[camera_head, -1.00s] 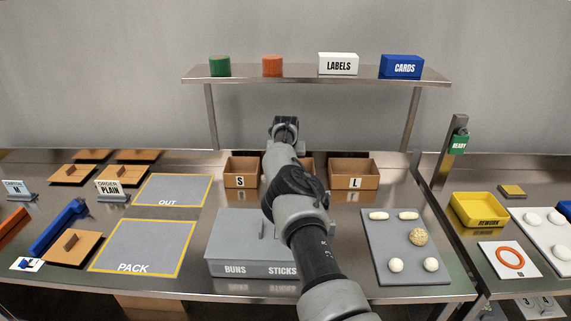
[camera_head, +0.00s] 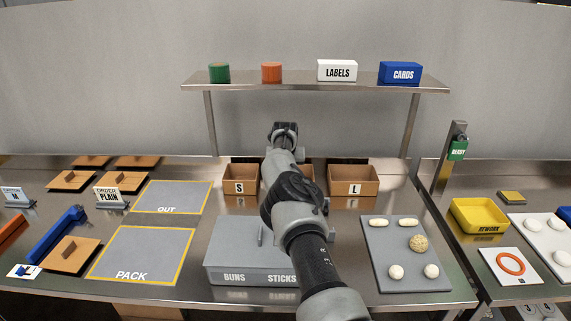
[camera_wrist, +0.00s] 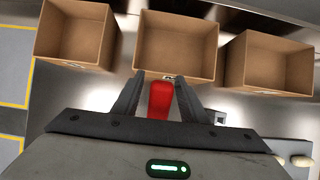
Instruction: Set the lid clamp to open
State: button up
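My gripper (camera_wrist: 160,77) points down toward the back of the table, in front of the cardboard bins. Its two dark fingers stand apart. A red upright piece (camera_wrist: 161,100) shows between them in the wrist view, with a gap on each side; I cannot tell if it is the lid clamp. In the head view my arm hides this spot.
Cardboard bins S (camera_head: 240,172) and L (camera_head: 354,174) flank a middle bin (camera_wrist: 175,45). A grey tray (camera_head: 385,275) with dough pieces lies right. A blue bar (camera_head: 58,232) and the PACK mat (camera_head: 150,255) lie left.

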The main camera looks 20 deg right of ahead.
jog(key=v, duration=1.7)
jog(key=shift+b, duration=0.4)
